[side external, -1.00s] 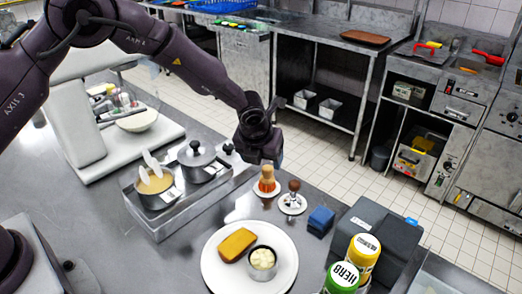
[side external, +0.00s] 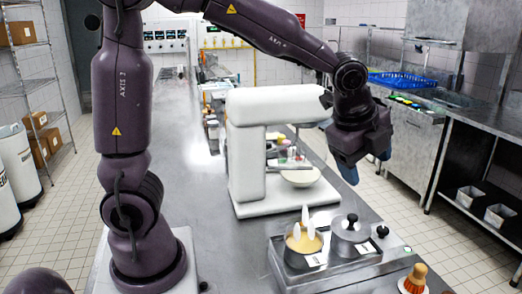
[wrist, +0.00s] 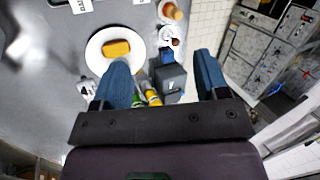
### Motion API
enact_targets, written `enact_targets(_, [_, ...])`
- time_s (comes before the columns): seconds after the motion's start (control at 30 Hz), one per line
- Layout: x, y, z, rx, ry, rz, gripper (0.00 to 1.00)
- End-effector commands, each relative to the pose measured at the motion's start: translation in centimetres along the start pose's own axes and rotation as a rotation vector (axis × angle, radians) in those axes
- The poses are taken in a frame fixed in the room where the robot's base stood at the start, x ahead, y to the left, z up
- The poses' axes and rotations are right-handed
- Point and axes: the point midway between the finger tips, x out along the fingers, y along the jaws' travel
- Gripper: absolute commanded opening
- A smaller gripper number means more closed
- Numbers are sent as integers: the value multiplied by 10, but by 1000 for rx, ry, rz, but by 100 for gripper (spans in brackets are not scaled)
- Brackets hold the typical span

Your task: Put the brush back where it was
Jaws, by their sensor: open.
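The brush (side external: 415,278) has a wooden handle and orange bristles. In the wrist view the brush (wrist: 173,11) is at the top edge, partly cut off. My gripper (side external: 350,172) is high above the counter, well apart from the brush. Its two blue fingers are spread wide in the wrist view, with nothing held between them (wrist: 163,82).
A tray (side external: 340,272) with two pots (side external: 350,236) stands left of the brush. A white machine (side external: 250,160) is behind.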

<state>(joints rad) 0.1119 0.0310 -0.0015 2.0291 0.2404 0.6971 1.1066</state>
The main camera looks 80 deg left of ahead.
Motion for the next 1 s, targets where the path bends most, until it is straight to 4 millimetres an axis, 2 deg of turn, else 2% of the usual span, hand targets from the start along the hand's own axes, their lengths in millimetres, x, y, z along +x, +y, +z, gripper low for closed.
enact_targets(0.03, [-22,13,11,-153,12,-13,68])
enact_targets(0.2, [-72,67,36,-693,60,-13,68])
enact_targets(0.3, [-89,98,46,-968,91,-2,68])
enact_targets(0.43, [-99,129,52,-1230,123,17,68])
enact_targets(0.6, [-103,147,54,-1388,141,34,68])
enact_targets(1.0, [-103,148,55,-1402,142,36,68])
